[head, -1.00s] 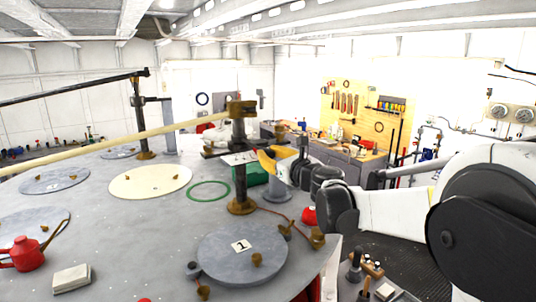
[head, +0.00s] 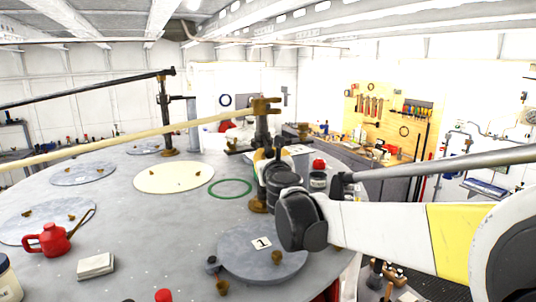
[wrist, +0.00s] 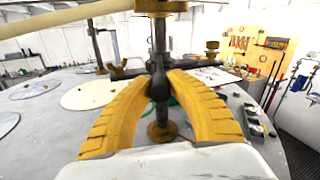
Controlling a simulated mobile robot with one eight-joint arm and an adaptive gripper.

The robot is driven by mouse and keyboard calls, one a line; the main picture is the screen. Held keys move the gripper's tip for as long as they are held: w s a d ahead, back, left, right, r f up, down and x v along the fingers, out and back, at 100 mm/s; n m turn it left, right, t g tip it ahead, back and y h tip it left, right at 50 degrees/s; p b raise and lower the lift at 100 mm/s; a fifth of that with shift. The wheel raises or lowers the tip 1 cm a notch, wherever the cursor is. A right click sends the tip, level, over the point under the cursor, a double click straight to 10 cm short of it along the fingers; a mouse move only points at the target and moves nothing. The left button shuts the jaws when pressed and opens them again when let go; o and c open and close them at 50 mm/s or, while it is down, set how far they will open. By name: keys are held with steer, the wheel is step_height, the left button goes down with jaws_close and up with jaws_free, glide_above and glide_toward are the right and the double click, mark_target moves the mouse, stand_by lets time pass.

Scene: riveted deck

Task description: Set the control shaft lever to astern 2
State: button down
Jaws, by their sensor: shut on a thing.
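A dark upright shaft with a brass head (head: 265,104) and a brass foot stands on the round grey deck. Dark arms (head: 240,146) reach out sideways from it at mid-height. My gripper (head: 262,157) is at this shaft, partly hiding its lower part. In the wrist view my gripper's yellow fingers (wrist: 160,84) are shut on a dark rounded knob, which I take as the end of the control shaft lever (wrist: 158,90). A white plate (head: 297,150) lies to the right of the shaft; its marks are too small to read.
A long pale pole (head: 130,143) runs from the brass head to the left. A second post (head: 165,115) stands behind it. A red can (head: 47,240), a white block (head: 96,266) and a disc marked 1 (head: 240,262) are nearer. A green ring (head: 230,188) lies left of the shaft.

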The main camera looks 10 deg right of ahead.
steer(key=c, duration=1.2)
jaws_free()
steer(key=s, duration=1.2)
steer(key=shift+a, duration=0.25)
